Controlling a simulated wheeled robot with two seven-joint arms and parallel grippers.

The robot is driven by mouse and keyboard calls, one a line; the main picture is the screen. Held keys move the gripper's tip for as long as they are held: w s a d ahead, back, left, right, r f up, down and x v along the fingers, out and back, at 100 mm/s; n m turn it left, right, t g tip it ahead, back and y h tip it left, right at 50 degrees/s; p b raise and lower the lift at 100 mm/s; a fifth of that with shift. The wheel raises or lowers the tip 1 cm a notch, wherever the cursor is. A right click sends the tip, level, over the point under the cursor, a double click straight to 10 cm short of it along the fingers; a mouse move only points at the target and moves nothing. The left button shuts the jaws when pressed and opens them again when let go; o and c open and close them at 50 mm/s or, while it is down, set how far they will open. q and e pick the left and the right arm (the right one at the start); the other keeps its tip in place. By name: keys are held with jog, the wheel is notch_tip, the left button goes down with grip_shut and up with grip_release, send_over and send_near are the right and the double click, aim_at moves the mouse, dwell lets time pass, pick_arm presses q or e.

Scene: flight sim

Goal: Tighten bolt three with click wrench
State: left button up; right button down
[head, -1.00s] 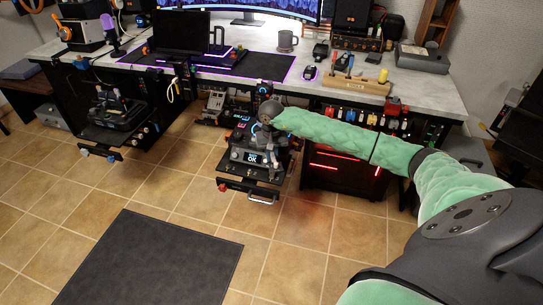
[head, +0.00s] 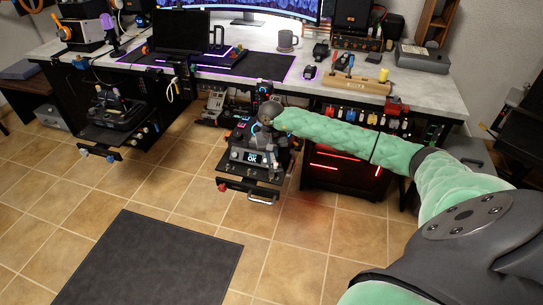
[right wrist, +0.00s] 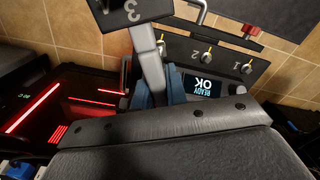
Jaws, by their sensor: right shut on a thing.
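My right gripper (right wrist: 160,92) has blue fingers closed around a grey metal bar, the click wrench (right wrist: 149,60). Bolt three is not clearly visible. In the head view my right gripper (head: 272,150) is at the right side of the device (head: 237,167), low in front of the desk. My left gripper is not in view.
The grey desk (head: 430,95) holds a laptop, a mug and a wooden tool rack (head: 350,84). A red-lit cabinet (head: 340,175) stands right of the device. Another low shelf unit (head: 105,140) is at left. A dark mat (head: 150,260) lies on open tiled floor.

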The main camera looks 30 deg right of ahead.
jog(key=shift+f+b, duration=0.45)
jog(key=shift+f, duration=0.1)
dwell(0.4)
jog(key=shift+m, duration=0.8)
jog(key=shift+b, duration=0.35)
jog(key=shift+m, duration=0.8)
